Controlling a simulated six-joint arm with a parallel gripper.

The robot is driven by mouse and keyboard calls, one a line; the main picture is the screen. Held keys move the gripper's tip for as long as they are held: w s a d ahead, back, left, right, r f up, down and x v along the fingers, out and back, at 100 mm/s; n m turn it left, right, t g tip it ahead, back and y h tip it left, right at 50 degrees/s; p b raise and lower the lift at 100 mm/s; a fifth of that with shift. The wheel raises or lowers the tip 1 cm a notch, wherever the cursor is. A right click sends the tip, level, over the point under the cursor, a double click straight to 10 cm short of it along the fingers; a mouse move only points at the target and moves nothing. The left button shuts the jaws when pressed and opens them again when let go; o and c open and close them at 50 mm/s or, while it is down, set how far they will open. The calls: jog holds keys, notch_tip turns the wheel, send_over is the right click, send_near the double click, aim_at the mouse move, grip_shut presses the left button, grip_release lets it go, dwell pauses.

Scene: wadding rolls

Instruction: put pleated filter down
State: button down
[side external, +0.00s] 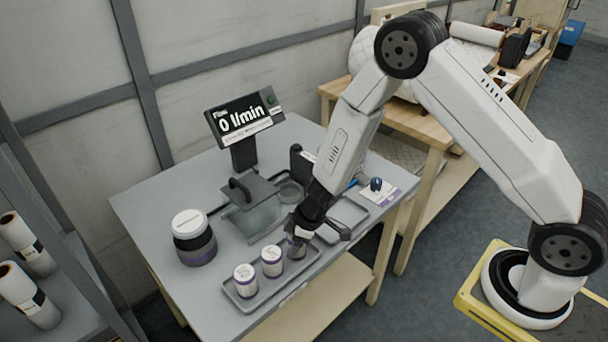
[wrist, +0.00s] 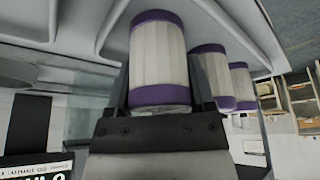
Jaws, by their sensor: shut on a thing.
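My gripper (side external: 300,233) is shut on a pleated filter (side external: 298,246), a white cylinder with purple end bands. In the wrist view the held pleated filter (wrist: 158,62) stands between the two dark fingers. In the side view it is largely hidden by my gripper, at the right end of a grey tray (side external: 248,304). Two similar filters stand in that tray, a middle one (side external: 271,261) and a left one (side external: 245,281). I cannot tell whether the held filter touches the tray floor.
A display reading 0 l/min (side external: 245,118) stands at the back of the grey table (side external: 150,205). A dark jar with a white lid (side external: 193,238) stands left of the tray. Another, empty-looking tray (side external: 346,215) lies to the right. A clear-walled fixture (side external: 252,208) stands behind.

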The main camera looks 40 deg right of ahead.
jog(key=shift+r, duration=0.2)
jog(key=shift+r, duration=4.8)
jog(key=shift+d, duration=0.1)
jog(key=w+d+r, duration=0.1)
jog(key=d+r, duration=0.1)
jog(key=d, duration=0.4)
jog(key=w+d+r, duration=0.1)
jog(key=d, duration=0.5)
jog(key=shift+w+r, duration=0.35)
jog(key=shift+w+d, duration=0.1)
jog(key=shift+w+d+f, duration=0.1)
jog(key=shift+w+f, duration=1.45)
jog(key=shift+w, duration=0.65)
jog(key=shift+w+d+f, duration=0.1)
jog(key=shift+w+f, duration=1.45)
jog(key=shift+w, duration=0.7)
jog(key=shift+w+d+f, duration=0.1)
jog(key=shift+w+f, duration=1.45)
jog(key=shift+w, duration=0.65)
